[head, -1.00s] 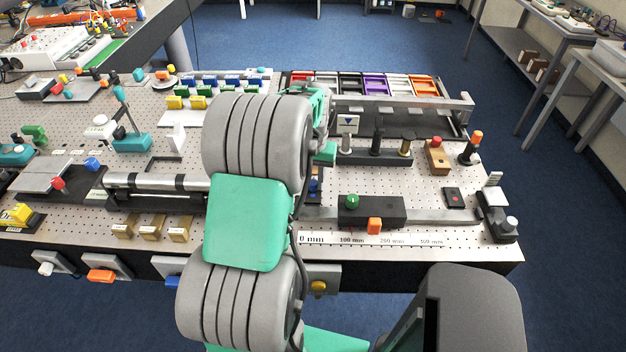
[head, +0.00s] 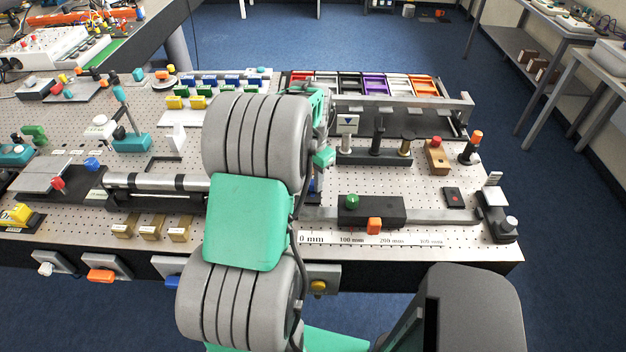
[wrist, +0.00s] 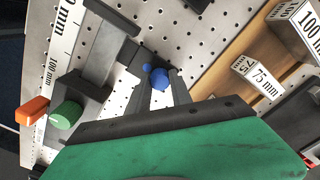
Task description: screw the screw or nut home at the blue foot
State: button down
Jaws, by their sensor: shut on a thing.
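My gripper (wrist: 159,88) shows in the wrist view as a green body with two dark fingers. The fingers are shut on a small blue knob-like piece (wrist: 159,77), which I take as the head of the screw or nut. A smaller blue piece (wrist: 146,67) shows just beyond it, beside a dark bar; it may be part of the blue foot. The thread and how deep it sits are hidden. In the head view my arm covers the fingertips, and only a sliver of blue (head: 314,185) shows beside it.
A dark slide block with a green knob (head: 352,202) and an orange tab (head: 374,226) sits on the rail to the right. Perforated table shows between.

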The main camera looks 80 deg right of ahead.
dwell(0.3)
jog(key=m, duration=0.3)
jog(key=shift+m, duration=0.4)
jog(key=c, duration=1.1)
grip_release()
